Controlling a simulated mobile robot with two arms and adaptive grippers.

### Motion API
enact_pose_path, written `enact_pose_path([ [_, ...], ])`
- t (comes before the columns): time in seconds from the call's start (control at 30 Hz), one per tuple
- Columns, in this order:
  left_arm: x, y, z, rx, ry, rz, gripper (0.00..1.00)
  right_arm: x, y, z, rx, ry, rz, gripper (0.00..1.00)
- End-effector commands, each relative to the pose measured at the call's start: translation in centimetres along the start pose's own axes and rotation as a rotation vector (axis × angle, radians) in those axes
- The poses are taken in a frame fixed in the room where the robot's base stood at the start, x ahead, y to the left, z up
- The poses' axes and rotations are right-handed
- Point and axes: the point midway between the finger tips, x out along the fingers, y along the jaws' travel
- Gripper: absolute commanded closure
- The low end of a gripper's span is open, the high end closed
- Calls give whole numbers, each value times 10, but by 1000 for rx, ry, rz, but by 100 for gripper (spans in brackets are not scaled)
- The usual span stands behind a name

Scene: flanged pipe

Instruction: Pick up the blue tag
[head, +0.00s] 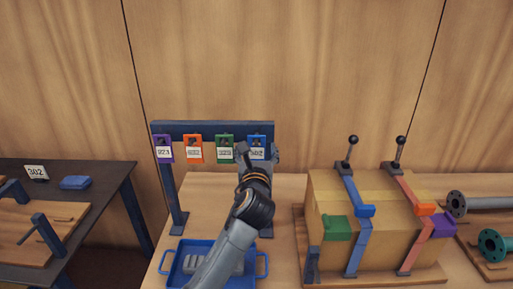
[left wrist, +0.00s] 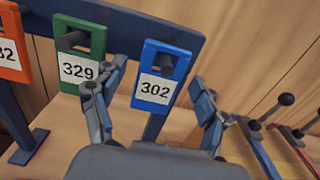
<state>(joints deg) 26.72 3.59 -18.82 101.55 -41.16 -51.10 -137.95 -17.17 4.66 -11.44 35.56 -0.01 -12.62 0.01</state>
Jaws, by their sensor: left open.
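The blue tag (head: 257,141) hangs at the right end of a dark blue rack (head: 215,129), partly hidden behind my left gripper in the head view. In the left wrist view the blue tag (left wrist: 164,76) shows the number 302 and hangs on a peg through its slot. My left gripper (head: 258,152) is in front of the tag. Its open fingers (left wrist: 158,92) stand to the left and right of the tag, and nothing is held. The left finger is close to the green tag (left wrist: 80,55). My right gripper is not seen.
Purple (head: 163,148), orange (head: 194,148) and green tags hang left of the blue one. A blue tray (head: 170,262) lies below. A strapped box (head: 375,215) with levers stands to the right. A dark table (head: 110,185) with a 302 card (head: 37,172) is at left.

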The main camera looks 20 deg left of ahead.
Motion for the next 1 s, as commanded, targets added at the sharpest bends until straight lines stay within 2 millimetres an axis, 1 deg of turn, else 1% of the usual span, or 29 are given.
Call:
enact_pose_path([
  [0.03, 7, 0, 1, 0, 1, 2, 26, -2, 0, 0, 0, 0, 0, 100],
  [0.13, 14, 0, 1, -1, 0, 0, 26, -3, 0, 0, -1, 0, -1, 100],
  [0.4, 16, 0, 0, 0, 0, -1, 26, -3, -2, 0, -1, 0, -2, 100],
  [0.47, 16, 0, 0, 0, 0, 0, 39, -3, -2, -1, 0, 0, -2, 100],
  [0.5, 16, 0, 0, 0, 0, -1, 47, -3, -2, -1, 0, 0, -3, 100],
  [0.57, 16, 0, 0, 0, 0, 0, 59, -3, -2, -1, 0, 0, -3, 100],
  [0.63, 16, 0, 0, 0, 0, 0, 73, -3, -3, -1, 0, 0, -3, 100],
  [0.67, 16, 0, 0, 0, 0, 0, 76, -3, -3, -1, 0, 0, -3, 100],
  [1.0, 16, 0, 0, 0, -1, 0, 76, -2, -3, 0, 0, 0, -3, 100],
])
